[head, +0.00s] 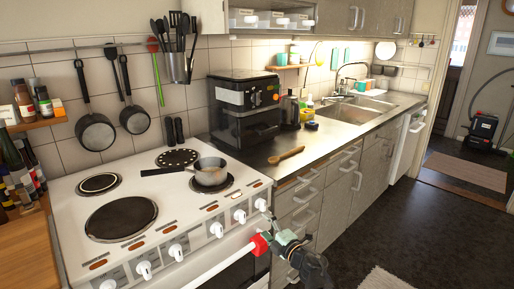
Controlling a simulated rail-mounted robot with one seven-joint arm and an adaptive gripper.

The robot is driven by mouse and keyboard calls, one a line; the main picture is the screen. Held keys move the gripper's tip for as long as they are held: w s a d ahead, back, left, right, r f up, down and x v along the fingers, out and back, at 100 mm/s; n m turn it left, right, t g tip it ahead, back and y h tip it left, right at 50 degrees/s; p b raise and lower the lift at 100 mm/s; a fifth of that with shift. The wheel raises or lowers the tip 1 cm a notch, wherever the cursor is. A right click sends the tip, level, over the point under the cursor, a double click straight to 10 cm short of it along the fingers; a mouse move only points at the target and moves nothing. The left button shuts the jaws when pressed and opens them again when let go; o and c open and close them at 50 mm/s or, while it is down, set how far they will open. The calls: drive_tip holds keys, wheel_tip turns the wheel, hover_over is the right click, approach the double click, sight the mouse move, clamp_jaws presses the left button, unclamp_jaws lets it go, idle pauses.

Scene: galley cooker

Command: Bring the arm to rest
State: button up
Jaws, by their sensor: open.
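My gripper (284,243) shows at the bottom centre of the head view, in front of the cooker's right front corner. It is open, and I see nothing held in it. A red part (260,244) shows at its left side, at the end of a white bar (222,266) along the cooker front. I cannot tell whether the gripper touches this bar. The dark part of my arm (314,268) runs down to the right.
The white cooker (75,220) has a row of front knobs. A saucepan (211,172) stands on its right side, handle pointing left. A wooden spoon (287,155) lies on the steel counter (330,142). Drawer handles project beyond the gripper. Dark floor (410,225) is open to the right.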

drive_tip(key=w+d+f+m+h, duration=0.2)
drive_tip(key=d+f+m+h, duration=0.6)
drive_tip(key=d+m+h, duration=0.4)
drive_tip(key=s+d+f+m+g+h+p, duration=0.1)
drive_tip(key=s+d+f+m+g+p, duration=0.1)
drive_tip(key=s+d+f+m+g, duration=0.5)
drive_tip(key=s+f+g+h+p, duration=0.1)
drive_tip(key=s+f, duration=0.4)
drive_tip(key=f, duration=0.6)
drive_tip(key=s+f+m+g+p, duration=0.25)
drive_tip(key=s+f+g, duration=0.5)
drive_tip(key=s, duration=0.75)
drive_tip(key=s+a+f+m+g+y+p, duration=0.1)
drive_tip(key=s+a+f+g+p, duration=0.1)
drive_tip(key=s, duration=1)
drive_tip(key=s+a+f+m+g+y+p, duration=0.2)
drive_tip(key=s+a+f+g, duration=0.1)
drive_tip(key=s, duration=0.9)
drive_tip(key=shift+a+f+g+y, duration=0.25)
drive_tip(key=shift+f+g+y, duration=0.1)
drive_tip(key=shift+g, duration=0.2)
drive_tip(key=shift+s, duration=0.1)
